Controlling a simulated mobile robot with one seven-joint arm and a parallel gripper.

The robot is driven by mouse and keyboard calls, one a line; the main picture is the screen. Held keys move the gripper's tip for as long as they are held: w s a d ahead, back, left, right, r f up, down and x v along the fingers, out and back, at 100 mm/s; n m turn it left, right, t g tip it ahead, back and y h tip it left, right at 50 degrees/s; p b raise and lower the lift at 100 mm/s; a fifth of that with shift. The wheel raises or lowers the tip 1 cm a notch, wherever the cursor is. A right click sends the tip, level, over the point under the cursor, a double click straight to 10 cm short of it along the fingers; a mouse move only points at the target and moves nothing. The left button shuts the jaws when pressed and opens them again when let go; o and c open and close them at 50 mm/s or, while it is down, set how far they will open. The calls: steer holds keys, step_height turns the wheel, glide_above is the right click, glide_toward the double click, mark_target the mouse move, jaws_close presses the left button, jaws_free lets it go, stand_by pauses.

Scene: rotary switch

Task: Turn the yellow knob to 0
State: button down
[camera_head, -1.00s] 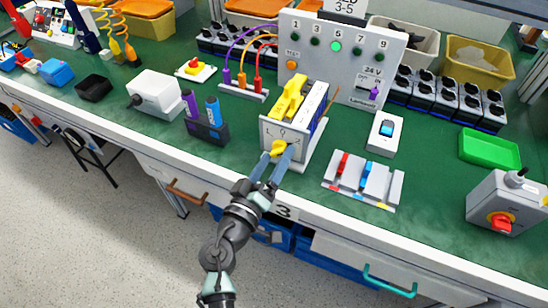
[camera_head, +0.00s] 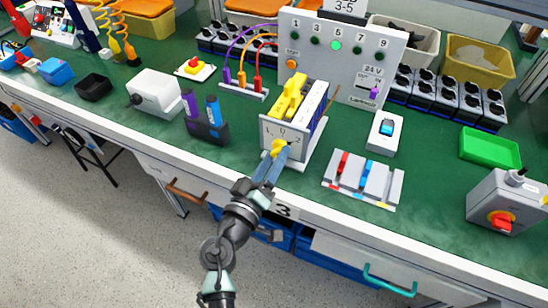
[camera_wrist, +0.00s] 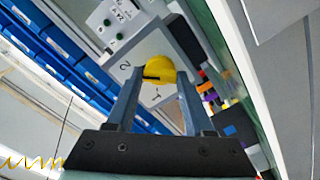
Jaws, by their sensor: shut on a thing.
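The yellow knob (camera_head: 279,148) sits on the white front plate (camera_head: 292,137) of a switch box on the bench. The plate carries small printed marks, too small to read surely in the head view. In the wrist view the knob (camera_wrist: 160,68) has a black pointer line directed to the left of the picture, and "2" and "1" show on the plate (camera_wrist: 127,67). My gripper (camera_head: 277,156) is at the knob from the front. Its fingers (camera_wrist: 157,80) are shut on the knob, one on each side. Any 0 mark is not clearly visible.
A yellow part (camera_head: 289,95) tops the switch box. A holder with blue and purple items (camera_head: 207,130) stands to the left. A red and blue lever block (camera_head: 362,180) and a white rocker switch (camera_head: 384,134) stand to the right. The bench's front edge is below the box.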

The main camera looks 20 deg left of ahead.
steer(key=n, duration=0.4)
steer(key=shift+n, duration=2.2)
steer(key=shift+c, duration=1.4)
jaws_free()
steer(key=shift+s, duration=0.1)
steer(key=s+b, duration=0.1)
steer(key=s, duration=1.1)
steer(key=shift+s+a, duration=0.2)
steer(key=shift+s, duration=0.2)
